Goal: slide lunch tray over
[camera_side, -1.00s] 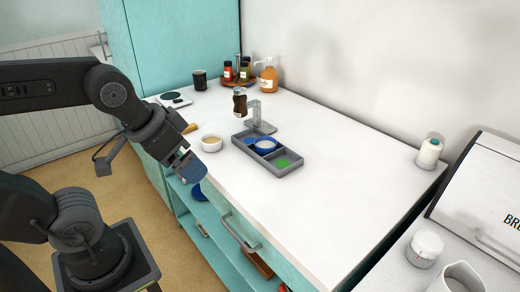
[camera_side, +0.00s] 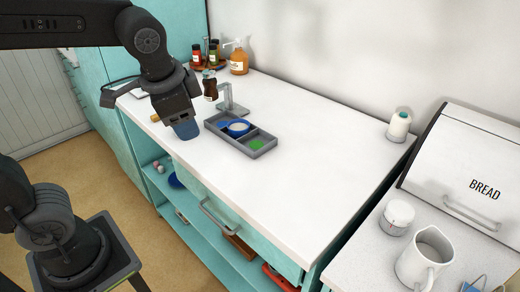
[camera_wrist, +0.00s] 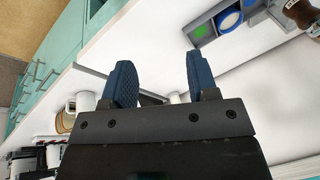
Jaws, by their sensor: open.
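The grey lunch tray (camera_side: 232,143) lies flat on the white counter, with a green patch at its right end. A blue bowl (camera_side: 238,129) with pale contents sits in its middle, and blue shows in its left part. A grey upright stand (camera_side: 232,100) is right behind the tray. My gripper (camera_side: 184,131) is over the counter to the left of the tray, with blue fingers pointing down, apart from it. In the wrist view the tray (camera_wrist: 208,40) shows at upper right, beyond the open, empty fingers (camera_wrist: 158,72).
A dark bottle (camera_side: 210,88) stands behind the tray's left end. Several jars and an amber pump bottle (camera_side: 239,62) stand at the back. The counter (camera_side: 310,150) right of the tray is clear. A white bottle (camera_side: 398,126) stands at the far right edge.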

